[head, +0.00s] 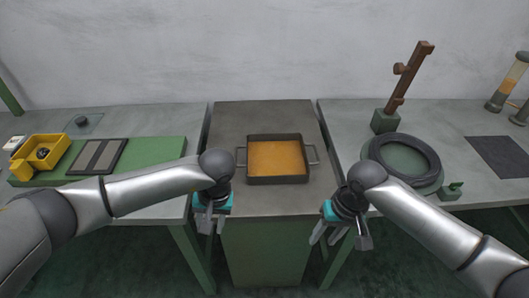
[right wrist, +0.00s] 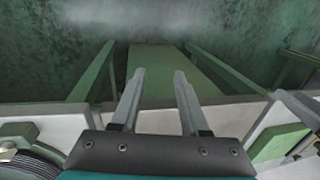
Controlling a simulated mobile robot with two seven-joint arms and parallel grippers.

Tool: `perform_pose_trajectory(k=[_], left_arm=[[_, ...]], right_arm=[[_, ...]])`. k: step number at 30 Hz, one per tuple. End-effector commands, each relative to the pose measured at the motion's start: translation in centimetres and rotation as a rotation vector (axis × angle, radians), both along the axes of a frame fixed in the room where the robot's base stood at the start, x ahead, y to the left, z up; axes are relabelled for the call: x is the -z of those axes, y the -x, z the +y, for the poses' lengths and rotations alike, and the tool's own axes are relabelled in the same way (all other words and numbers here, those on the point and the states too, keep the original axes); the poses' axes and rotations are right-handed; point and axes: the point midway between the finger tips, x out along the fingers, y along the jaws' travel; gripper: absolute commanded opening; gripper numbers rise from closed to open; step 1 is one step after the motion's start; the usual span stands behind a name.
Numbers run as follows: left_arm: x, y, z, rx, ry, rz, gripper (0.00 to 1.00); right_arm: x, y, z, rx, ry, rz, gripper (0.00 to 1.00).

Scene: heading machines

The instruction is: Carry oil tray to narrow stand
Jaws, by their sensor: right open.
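The oil tray (head: 278,181) is a dark square pan with orange-brown oil in it and a loop handle on its left and right sides. It sits level on the grey top of a narrow stand (head: 262,118) with a green front, between two tables. My left gripper (head: 212,224) points down in front of the stand's left edge, apart from the tray; its finger gap is unclear. My right gripper (head: 340,240) is open and empty, front right of the tray and apart from it. Its two spread fingers also show in the right wrist view (right wrist: 158,72), with nothing between them.
The left table holds a yellow bin (head: 40,152) and a dark framed plate (head: 97,156) on a green board. The right table holds a black ring (head: 405,153), a brown upright post (head: 408,78), a dark mat (head: 500,155) and glass cylinders (head: 508,82). The stand's top behind the tray is clear.

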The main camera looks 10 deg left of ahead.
Motion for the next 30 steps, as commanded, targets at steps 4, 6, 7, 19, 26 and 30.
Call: perform_pose_trajectory(k=[4,6,7,19,26,30], left_arm=[[0.0,0.0,0.0,0.0,0.0,0.0,0.44],[0.0,0.0,0.0,0.0,0.0,0.0,0.44],[0.0,0.0,0.0,0.0,0.0,0.0,0.44],[0.0,0.0,0.0,0.0,0.0,0.0,0.44],[0.0,0.0,0.0,0.0,0.0,0.0,0.44],[0.0,0.0,0.0,0.0,0.0,0.0,0.44]], right_arm=[[-1.3,-0.3,-0.2,0.001,-0.002,-0.005,0.44],[-2.5,-0.4,-0.4,0.0,-0.002,-0.008,0.44],[-3.1,-0.4,-0.6,0.001,-0.001,-0.007,0.44],[-10.6,-1.0,-1.9,0.001,0.0,-0.005,0.44],[-11.9,-1.1,-2.1,0.001,0.0,-0.003,0.44],[-11.9,-1.1,-2.2,0.0,0.0,-0.002,0.44]])
